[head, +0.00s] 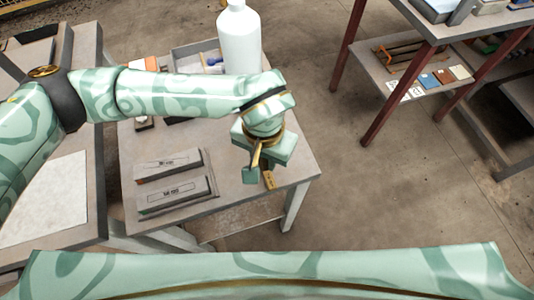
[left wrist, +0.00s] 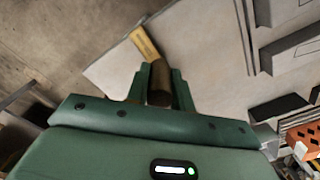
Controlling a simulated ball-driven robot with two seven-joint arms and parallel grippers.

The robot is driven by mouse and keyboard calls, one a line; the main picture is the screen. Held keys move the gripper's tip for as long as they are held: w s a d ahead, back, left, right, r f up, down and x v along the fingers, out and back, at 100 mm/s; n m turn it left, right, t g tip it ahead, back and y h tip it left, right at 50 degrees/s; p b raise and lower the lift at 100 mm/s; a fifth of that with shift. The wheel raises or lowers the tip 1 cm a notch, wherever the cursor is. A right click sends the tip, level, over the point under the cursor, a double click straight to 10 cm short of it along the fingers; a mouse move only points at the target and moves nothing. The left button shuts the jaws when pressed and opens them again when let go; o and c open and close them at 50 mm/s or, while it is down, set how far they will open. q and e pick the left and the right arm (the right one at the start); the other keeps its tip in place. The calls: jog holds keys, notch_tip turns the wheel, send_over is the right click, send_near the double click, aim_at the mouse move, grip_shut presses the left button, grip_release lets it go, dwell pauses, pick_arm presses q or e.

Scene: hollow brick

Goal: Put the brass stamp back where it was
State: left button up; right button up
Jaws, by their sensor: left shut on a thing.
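My left gripper (head: 259,170) is above the front right part of the grey work table (head: 290,176). It is shut on the brass stamp (head: 268,180), whose brass end shows just below the fingers. In the left wrist view, the fingers (left wrist: 160,82) close around the stamp's dark round part, and the brass piece (left wrist: 144,44) sticks out beyond them. I cannot tell whether the stamp touches the tabletop. My right gripper is not in view.
Two labelled grey blocks (head: 173,193) lie left of the gripper on the table. A white bottle (head: 239,38) and a shallow tray (head: 185,53) stand at the back, partly behind my arm. A shelf table with red legs (head: 348,45) stands apart at the right.

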pick_arm(q)
jog(key=shift+r, duration=0.15)
jog(key=shift+w+a+f, duration=0.15)
jog(key=shift+a+f, duration=0.05)
jog(key=o, duration=0.8)
jog(key=shift+d, duration=0.1)
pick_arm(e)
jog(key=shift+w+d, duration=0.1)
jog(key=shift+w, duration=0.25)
pick_arm(q)
notch_tip(320, 180, up, 12)
jog(key=p, duration=0.2)
jog(key=shift+r+p, duration=0.15)
jog(key=shift+p, duration=0.2)
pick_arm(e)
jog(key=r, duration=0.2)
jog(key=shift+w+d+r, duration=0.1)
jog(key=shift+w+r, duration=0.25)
